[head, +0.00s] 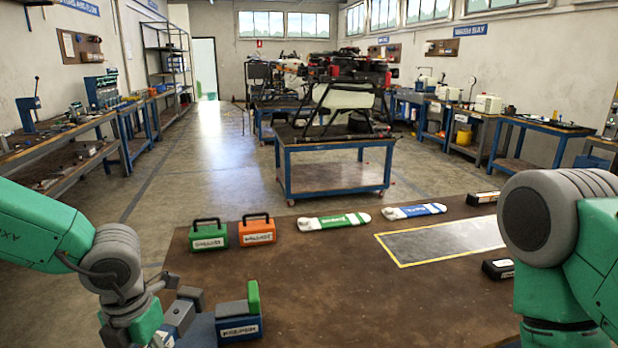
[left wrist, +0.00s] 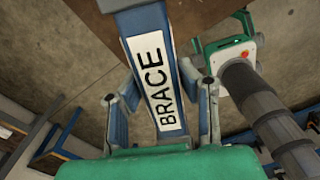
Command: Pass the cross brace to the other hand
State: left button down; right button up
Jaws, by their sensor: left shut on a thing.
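The cross brace (left wrist: 158,75) is a blue bar with a white label reading BRACE, seen close up in the left wrist view. My left gripper (left wrist: 160,105) is shut on it, with one finger along each side of the bar. In the head view my left gripper (head: 178,318) is at the lower left, over the near left part of the brown table. It is partly cut off by the lower edge, and I cannot clearly make out the brace there. My right arm stands at the right of the head view; its gripper is out of the picture.
A labelled blue block with a green upright part (head: 239,322) is close beside my left gripper. Green (head: 208,236) and orange (head: 257,231) cases, green-labelled (head: 334,221) and blue-labelled (head: 413,211) white pieces, and a yellow-edged grey panel (head: 440,243) lie farther back. The table's middle is clear.

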pick_arm(q)
jog(key=m, duration=0.3)
jog(key=shift+d+r, duration=0.2)
jog(key=shift+d, duration=0.2)
jog(key=m, duration=0.4)
jog(key=shift+w+d+r, duration=0.1)
jog(key=shift+d, duration=0.2)
jog(key=m, duration=0.2)
jog(key=shift+d+r+m, duration=0.1)
jog(key=shift+m, duration=0.2)
jog(key=m, duration=0.8)
jog(key=d+r+m, duration=0.1)
jog(key=m, duration=0.7)
jog(key=d+r+m+b, duration=0.1)
jog(key=m, duration=0.7)
jog(key=shift+s+m, duration=0.3)
jog(key=shift+d, duration=0.1)
